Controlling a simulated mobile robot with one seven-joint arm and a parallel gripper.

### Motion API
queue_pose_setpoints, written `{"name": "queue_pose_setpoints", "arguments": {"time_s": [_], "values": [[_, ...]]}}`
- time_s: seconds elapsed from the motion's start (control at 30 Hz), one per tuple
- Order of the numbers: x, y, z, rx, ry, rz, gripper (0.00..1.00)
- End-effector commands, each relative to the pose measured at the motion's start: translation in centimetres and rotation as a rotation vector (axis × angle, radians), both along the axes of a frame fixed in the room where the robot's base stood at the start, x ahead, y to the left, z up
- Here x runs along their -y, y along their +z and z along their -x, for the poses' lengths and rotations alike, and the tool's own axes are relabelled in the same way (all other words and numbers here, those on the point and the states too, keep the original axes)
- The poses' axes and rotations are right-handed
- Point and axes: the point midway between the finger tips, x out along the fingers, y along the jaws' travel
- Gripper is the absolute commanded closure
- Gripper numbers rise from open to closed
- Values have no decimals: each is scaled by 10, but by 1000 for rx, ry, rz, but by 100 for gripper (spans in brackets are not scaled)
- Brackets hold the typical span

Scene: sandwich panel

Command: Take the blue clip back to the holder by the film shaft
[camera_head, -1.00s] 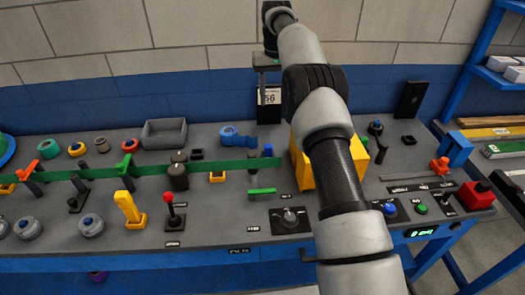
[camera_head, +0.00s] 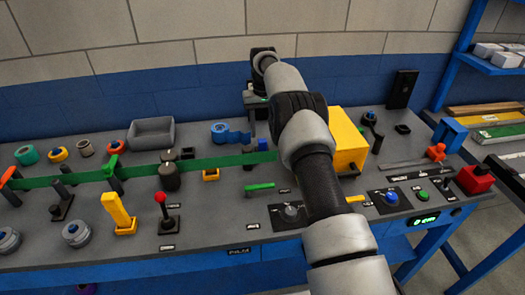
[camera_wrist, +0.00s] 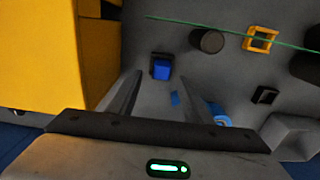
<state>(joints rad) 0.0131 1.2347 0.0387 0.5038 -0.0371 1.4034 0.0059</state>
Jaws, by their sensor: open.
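A small blue block, which looks like the blue clip (camera_head: 263,144), stands by the right end of the green film (camera_head: 215,162). In the wrist view the blue clip (camera_wrist: 161,69) sits in or on a dark square base, which looks like its holder (camera_wrist: 153,58). My gripper (camera_wrist: 161,78) is open, with one finger on each side of the clip in that view and nothing held. Whether the fingers reach its height, I cannot tell. In the head view my arm partly hides my gripper. A dark film shaft (camera_head: 169,177) stands left of the clip.
A large yellow block (camera_head: 348,140) stands right of my gripper and fills the wrist view's left side. A blue tape-like part (camera_head: 229,132) and a grey tray (camera_head: 151,132) lie to the left. A red-knobbed lever (camera_head: 161,200) stands nearer the front.

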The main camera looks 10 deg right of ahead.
Motion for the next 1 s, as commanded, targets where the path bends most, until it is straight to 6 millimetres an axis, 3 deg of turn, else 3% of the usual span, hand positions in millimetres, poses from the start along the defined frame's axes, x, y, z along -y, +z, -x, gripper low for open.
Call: {"name": "queue_pose_setpoints", "arguments": {"time_s": [0.17,0.5,0.8,1.0], "values": [[0,-11,1,-1,0,0,55],[-3,-56,3,-1,0,0,55],[-3,-60,3,0,0,0,55],[-3,-60,3,0,0,0,88]]}}
